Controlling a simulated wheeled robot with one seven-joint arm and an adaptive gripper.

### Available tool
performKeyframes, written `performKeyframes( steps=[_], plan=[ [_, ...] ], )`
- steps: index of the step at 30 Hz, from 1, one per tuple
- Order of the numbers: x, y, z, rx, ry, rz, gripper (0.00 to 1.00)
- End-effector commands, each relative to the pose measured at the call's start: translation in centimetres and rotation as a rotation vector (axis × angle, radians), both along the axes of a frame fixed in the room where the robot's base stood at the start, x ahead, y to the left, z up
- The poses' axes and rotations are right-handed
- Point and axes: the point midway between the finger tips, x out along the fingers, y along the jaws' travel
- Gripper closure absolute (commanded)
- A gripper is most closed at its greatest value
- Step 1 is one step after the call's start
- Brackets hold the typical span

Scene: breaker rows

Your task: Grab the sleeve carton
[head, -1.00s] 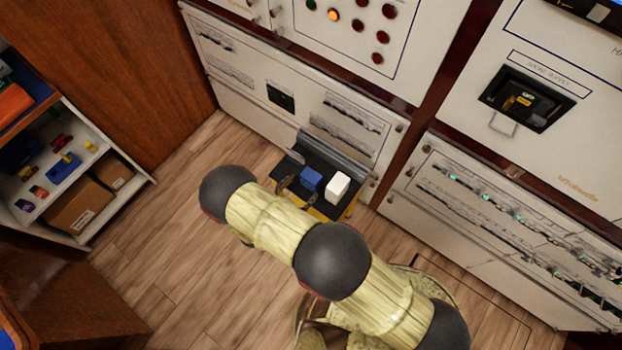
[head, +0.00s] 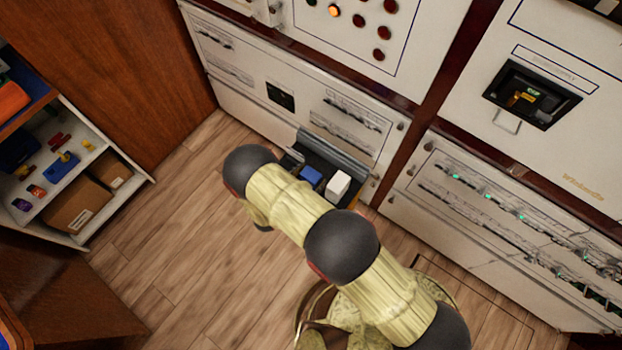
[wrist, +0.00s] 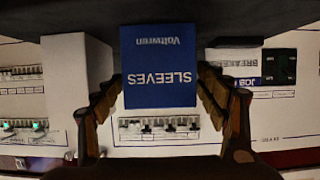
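The blue sleeve carton (head: 311,176) sits on a dark tray (head: 352,169) by the lower cabinet, beside a white box. In the wrist view the carton (wrist: 160,80) appears upside down, with "SLEEVES" and "Voltwren" on its face. My gripper (wrist: 160,100) is open, with one finger at each side edge of the carton. The fingertips are very close to the carton; whether they touch is unclear. In the head view my own arm hides the gripper.
The white box (head: 338,184) stands close beside the carton, and also shows in the wrist view (wrist: 78,80). Cabinet panels (head: 350,115) rise behind the tray. A shelf unit (head: 75,235) with boxes stands at the left. Wood floor (head: 190,230) is open between.

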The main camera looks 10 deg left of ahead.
Motion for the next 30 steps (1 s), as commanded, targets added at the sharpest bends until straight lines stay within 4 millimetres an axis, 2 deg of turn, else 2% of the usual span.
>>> performKeyframes(
  steps=[21,30],
  plan=[
    [-0.02,-0.01,-0.01,0.0,0.0,0.0,0.7],
    [0.0,0.02,0.45,0.001,0.0,0.0,0.71]
  ],
)
